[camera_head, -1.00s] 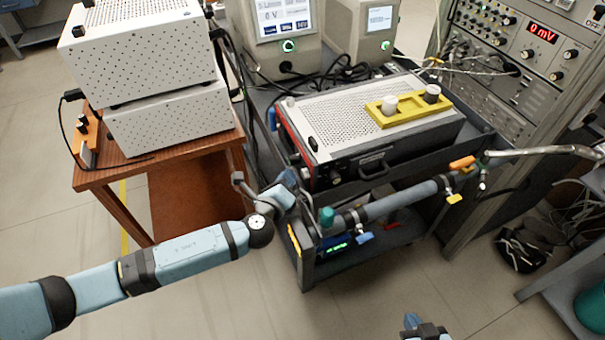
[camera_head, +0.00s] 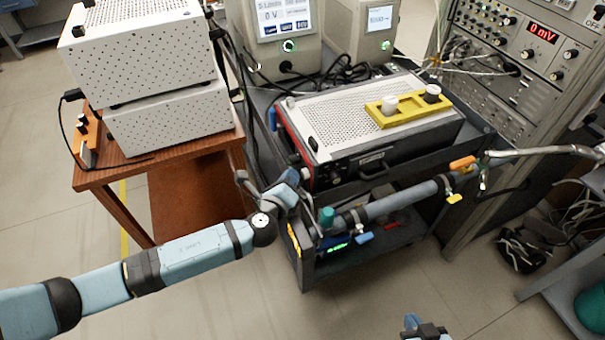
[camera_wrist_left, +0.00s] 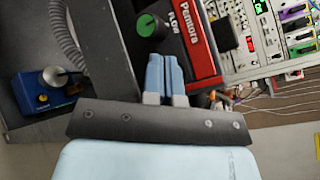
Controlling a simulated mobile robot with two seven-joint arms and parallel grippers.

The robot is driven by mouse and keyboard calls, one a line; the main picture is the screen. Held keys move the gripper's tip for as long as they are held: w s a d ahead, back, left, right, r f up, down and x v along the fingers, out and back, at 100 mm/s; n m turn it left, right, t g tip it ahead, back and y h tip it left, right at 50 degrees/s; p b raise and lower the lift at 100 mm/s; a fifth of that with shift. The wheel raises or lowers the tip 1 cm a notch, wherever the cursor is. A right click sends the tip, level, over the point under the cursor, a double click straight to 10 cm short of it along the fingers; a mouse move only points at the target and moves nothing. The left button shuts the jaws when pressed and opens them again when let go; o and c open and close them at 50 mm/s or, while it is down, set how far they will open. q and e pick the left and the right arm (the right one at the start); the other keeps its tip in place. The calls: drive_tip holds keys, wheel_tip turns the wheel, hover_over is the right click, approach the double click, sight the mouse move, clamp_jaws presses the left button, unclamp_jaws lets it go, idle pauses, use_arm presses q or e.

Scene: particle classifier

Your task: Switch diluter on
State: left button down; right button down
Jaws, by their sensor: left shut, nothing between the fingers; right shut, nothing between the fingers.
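No label reading diluter is legible. A perforated-top box (camera_head: 362,115) with a red-edged front stands on the dark cart. In the left wrist view, a red panel (camera_wrist_left: 200,50) reads "Pentora". A green-capped knob (camera_wrist_left: 147,25) marked "FLOW" sits beside it. A blue box (camera_wrist_left: 50,92) with a metal knob is at the left of that view. My left gripper (camera_head: 293,178) is at the cart's left front corner. Its blue fingers (camera_wrist_left: 165,62) are shut and empty, beside the red panel and below the knob; contact is unclear. My right gripper (camera_head: 412,322) is shut at the bottom edge, mostly cut off.
A yellow holder (camera_head: 408,109) with a white and a black cap lies on the box. A grey tube (camera_head: 395,203) runs along the cart's front. A wooden table (camera_head: 165,153) with white perforated boxes stands left. An instrument rack (camera_head: 500,90) stands right. Front floor is clear.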

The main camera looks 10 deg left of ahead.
use_arm(q)
drive_tip(key=shift+w+d, duration=0.5)
drive_tip(key=shift+d, duration=0.2)
idle(1.0)
drive_tip(key=shift+a, duration=0.1)
drive_tip(key=shift+s+a, duration=0.75)
drive_tip(key=shift+a, duration=0.2)
drive_tip(key=shift+a, duration=0.1)
drive_tip(key=s+a, duration=0.1)
drive_tip(key=a, duration=0.1)
drive_tip(key=s+a, duration=0.1)
drive_tip(key=a, duration=0.1)
drive_tip(key=shift+s, duration=0.4)
idle(0.4)
